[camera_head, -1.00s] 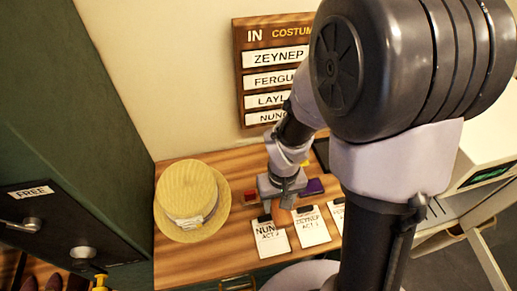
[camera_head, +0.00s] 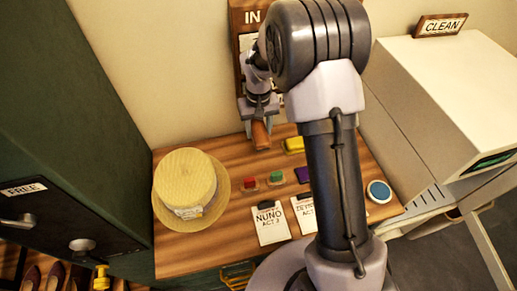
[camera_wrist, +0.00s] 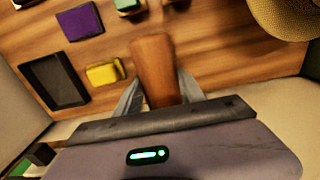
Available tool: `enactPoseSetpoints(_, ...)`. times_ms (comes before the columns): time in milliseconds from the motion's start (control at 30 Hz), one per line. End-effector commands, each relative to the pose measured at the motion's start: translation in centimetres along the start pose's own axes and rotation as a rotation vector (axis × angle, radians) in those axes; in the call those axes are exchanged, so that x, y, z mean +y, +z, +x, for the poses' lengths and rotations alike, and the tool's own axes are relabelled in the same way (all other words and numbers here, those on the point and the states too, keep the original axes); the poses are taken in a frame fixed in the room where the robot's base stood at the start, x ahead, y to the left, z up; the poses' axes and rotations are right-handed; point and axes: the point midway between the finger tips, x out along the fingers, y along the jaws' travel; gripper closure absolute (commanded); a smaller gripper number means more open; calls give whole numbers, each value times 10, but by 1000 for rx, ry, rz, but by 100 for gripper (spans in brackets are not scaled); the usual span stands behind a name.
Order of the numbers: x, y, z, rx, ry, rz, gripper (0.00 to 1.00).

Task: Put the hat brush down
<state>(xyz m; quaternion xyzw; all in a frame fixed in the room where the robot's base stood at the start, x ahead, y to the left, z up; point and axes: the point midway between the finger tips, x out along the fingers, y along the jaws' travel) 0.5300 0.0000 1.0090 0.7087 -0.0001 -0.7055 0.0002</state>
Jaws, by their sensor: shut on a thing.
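The hat brush (camera_head: 261,135) shows as a brown wooden piece at the back of the table, hanging down from my gripper (camera_head: 259,118). In the wrist view the brush (camera_wrist: 153,62) stands between the two fingers of my gripper (camera_wrist: 155,98), which is shut on it. The brush's far end points over the wooden table top (camera_head: 225,240). I cannot tell whether it touches the wood. Bristles are not visible.
A straw hat (camera_head: 185,180) sits at the left. Red (camera_head: 249,184), green (camera_head: 277,177), purple (camera_head: 303,174) and yellow (camera_head: 294,145) items lie near the middle, with cards (camera_head: 270,224) in front. A black tray (camera_wrist: 52,80) is beside the yellow item. Wood left of the brush is clear.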

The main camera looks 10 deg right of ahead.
Motion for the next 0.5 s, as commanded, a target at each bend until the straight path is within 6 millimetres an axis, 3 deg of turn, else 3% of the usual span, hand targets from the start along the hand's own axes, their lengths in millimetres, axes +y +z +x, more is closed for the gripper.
enactPoseSetpoints(33, 0, 3, 15, -7, 0, 0, 91)
enactPoseSetpoints(200, 0, 4, 48, -7, 0, 1, 91)
enactPoseSetpoints(400, 0, 3, 67, -5, 0, 0, 91)
enactPoseSetpoints(500, 0, 4, 86, -7, 0, 0, 91)
